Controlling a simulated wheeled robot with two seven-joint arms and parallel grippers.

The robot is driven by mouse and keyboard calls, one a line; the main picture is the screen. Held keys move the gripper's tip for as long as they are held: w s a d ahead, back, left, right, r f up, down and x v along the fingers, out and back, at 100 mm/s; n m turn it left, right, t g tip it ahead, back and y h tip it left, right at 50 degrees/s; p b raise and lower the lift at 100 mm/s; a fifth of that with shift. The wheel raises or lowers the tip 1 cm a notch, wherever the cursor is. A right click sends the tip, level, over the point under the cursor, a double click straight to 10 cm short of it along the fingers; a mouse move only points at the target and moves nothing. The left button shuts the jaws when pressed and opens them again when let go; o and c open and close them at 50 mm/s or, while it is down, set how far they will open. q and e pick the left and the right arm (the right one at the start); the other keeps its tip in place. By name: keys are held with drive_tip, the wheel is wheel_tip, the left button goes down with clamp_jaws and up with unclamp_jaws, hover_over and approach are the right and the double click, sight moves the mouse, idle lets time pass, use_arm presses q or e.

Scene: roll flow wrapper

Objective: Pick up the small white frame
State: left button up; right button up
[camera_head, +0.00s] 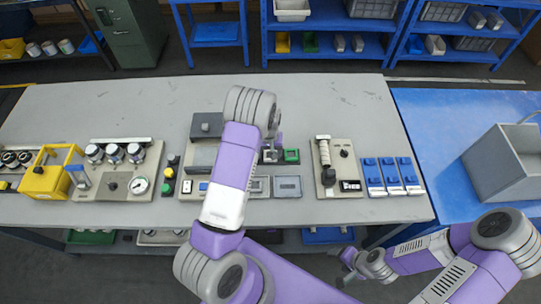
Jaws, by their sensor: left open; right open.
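I cannot make out the small white frame with certainty; my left arm covers part of the middle of the table. Near my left gripper (276,143) lie a small dark and whitish block (269,156) and a green block (292,156). A flat grey panel (288,186) lies just in front of them. My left gripper is open, mostly hidden behind its wrist, above the middle station. My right gripper (345,263) is open and empty, in front of the table's front edge.
A yellow frame-like holder (45,182) and a plate with several jars and a gauge (130,187) stand at the left. A beige plate with a roller (337,170) and several blue units (391,177) are at the right. The table's back (330,100) is clear.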

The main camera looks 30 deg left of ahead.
use_arm(q)
drive_tip(key=shift+c, duration=0.4)
drive_tip(key=c, duration=0.8)
